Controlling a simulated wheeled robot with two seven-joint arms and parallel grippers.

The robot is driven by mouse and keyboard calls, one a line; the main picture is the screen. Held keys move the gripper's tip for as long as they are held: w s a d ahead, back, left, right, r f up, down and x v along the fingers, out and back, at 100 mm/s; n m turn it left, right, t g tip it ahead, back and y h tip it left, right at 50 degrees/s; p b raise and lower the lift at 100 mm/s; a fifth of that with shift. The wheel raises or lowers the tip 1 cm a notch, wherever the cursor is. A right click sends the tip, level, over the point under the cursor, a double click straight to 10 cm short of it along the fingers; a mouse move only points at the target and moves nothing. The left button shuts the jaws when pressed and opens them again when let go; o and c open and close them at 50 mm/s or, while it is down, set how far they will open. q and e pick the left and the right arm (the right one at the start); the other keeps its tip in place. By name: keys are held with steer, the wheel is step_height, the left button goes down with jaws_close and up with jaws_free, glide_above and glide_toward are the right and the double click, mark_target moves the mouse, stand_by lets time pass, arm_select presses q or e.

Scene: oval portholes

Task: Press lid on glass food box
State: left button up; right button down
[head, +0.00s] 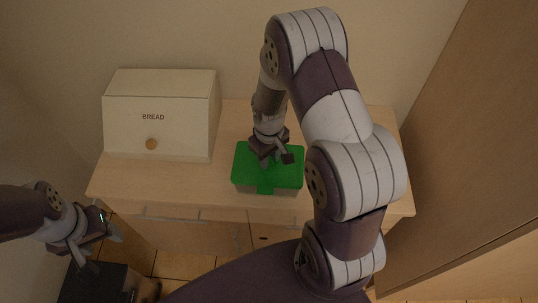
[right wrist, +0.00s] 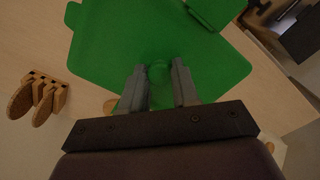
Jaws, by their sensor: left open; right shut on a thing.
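The green lid (head: 287,178) lies over the glass food box (head: 285,191) near the front of the wooden counter. I cannot tell whether the lid is fully seated. My right gripper (head: 275,158) is over the middle of the lid. In the right wrist view its two fingers (right wrist: 159,85) are on either side of the lid's small green knob (right wrist: 160,70), shut on it. My left gripper (head: 108,236) is open and empty, low at the left, in front of the counter and away from the box.
A white bread bin (head: 180,120) stands at the back left of the counter (head: 225,180). A tall brown panel (head: 470,150) rises at the right. Brown wooden pieces (right wrist: 40,97) show in the right wrist view. The counter left of the lid is clear.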

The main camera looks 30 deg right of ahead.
stand_by(0.3)
steer(key=shift+c, duration=1.4)
jaws_free()
step_height(320, 180, up, 7)
steer(key=p, duration=0.6)
steer(key=shift+r, duration=0.1)
jaws_close()
steer(key=shift+f, duration=0.25)
